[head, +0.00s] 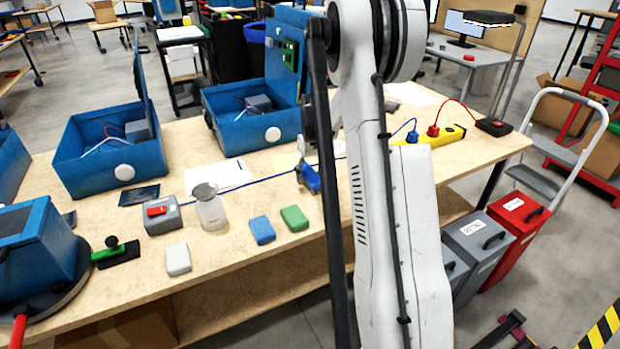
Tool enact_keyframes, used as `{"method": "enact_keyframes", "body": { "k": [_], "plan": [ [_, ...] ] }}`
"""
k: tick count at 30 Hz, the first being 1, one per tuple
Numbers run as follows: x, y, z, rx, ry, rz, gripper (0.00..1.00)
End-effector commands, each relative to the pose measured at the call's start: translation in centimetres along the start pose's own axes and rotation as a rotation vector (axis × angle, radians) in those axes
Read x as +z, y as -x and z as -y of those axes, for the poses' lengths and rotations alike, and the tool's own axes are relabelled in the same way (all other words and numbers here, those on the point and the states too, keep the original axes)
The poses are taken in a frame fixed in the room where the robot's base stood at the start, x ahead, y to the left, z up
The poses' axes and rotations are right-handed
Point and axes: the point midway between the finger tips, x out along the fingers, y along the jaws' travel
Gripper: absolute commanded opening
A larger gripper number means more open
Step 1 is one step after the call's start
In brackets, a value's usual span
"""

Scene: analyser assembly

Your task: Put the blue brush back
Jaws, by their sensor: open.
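A green brush (117,253) with a black knob lies on the bench at the left. My white arm fills the middle of the view. I cannot make out my gripper's fingers; they seem hidden behind the arm.
Blue, green and white blocks (178,259) lie near the bench's front edge. Open blue cases (107,165) line the back. A yellow power strip (447,135) lies at the right.

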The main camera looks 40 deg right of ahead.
Motion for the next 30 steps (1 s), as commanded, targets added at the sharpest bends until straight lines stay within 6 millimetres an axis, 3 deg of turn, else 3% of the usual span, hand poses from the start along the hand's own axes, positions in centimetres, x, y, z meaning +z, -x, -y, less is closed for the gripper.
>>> {"method": "enact_keyframes", "body": {
  "k": [12, 21, 26, 30],
  "plan": [
    [0.1, 8.2, 0.0, 0.000, -0.001, 0.000, 0.52],
    [0.1, 11.0, 0.2, 0.001, 0.001, -0.002, 0.52],
    [1.0, 12.9, 2.9, 0.013, 0.018, -0.029, 0.52],
    [2.9, 15.7, 7.2, 0.031, 0.042, -0.077, 0.52]
  ]
}}
